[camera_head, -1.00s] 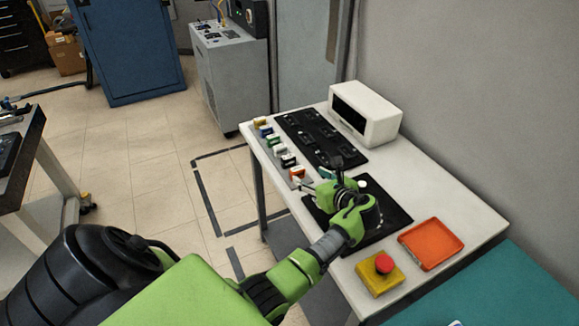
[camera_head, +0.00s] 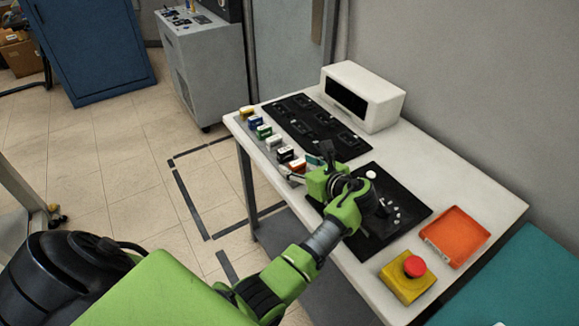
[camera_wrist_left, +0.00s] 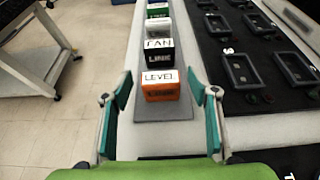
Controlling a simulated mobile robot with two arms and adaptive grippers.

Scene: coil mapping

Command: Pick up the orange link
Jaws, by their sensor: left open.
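The orange link (camera_head: 298,165) is a small block with a white top label reading "LEVEL". It is the nearest block of a row along the table's left edge, and it also shows in the left wrist view (camera_wrist_left: 160,91). My left gripper (camera_head: 307,170) is open at the near end of the row. In the left wrist view its teal fingers (camera_wrist_left: 160,86) appear on either side of the orange link with gaps; whether they reach down beside it, I cannot tell. My right gripper is not in view.
A black block labelled "FAN LINK" (camera_wrist_left: 158,52) stands just behind the orange link, with several more beyond. Black panels (camera_head: 318,128) lie to the right. A white box (camera_head: 362,95), an orange tray (camera_head: 455,237) and a red button on a yellow base (camera_head: 407,284) share the table.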

